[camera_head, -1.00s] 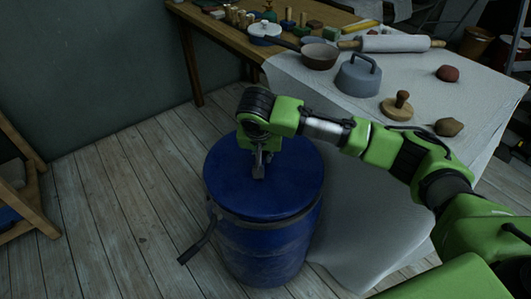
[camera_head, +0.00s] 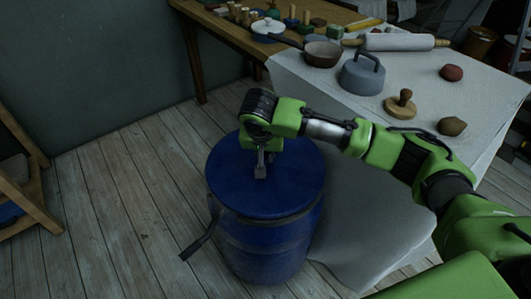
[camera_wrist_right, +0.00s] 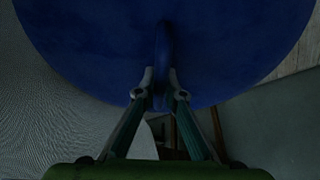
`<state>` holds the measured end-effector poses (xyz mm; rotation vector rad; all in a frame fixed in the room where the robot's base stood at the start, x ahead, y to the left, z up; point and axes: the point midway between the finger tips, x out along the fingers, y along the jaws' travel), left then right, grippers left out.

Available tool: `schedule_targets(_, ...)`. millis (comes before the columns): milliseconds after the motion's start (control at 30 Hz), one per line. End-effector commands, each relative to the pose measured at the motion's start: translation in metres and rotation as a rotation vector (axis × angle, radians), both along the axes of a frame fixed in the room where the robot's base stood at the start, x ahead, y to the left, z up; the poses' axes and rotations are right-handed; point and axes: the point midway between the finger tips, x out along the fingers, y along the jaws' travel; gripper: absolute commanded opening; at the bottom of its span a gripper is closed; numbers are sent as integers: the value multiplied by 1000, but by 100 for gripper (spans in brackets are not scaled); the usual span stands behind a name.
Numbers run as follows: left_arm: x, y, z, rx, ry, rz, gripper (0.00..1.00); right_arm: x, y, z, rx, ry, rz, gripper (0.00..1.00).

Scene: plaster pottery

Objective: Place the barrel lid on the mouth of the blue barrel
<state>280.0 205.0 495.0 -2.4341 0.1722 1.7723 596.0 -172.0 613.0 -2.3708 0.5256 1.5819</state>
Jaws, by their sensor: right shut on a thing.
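The blue barrel (camera_head: 270,250) stands on the floor in the middle of the head view, with a dark clamp band around its top and a lever sticking out at the left. The round blue lid (camera_head: 228,180) is over the barrel's mouth and hides it. Its front edge looks close to the band; I cannot tell whether a small gap is left. My right gripper (camera_head: 261,172) points down at the lid. In the right wrist view the gripper (camera_wrist_right: 158,92) is shut on the upright handle (camera_wrist_right: 163,50) of the lid (camera_wrist_right: 230,45). My left gripper is not in view.
A wooden frame (camera_head: 28,195) stands at the left. The floor left of the barrel is clear.

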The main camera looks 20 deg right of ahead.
Motion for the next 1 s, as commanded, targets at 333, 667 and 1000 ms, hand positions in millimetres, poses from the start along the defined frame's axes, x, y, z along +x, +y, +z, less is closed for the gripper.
schedule_targets(333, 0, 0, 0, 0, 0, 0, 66, 0, 0, -2, 0, -2, 0, 29)
schedule_targets(667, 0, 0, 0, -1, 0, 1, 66, -3, 2, 4, 0, 1, 1, 29)
schedule_targets(1000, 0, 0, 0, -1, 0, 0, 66, -26, 13, 67, 2, -3, 2, 29)
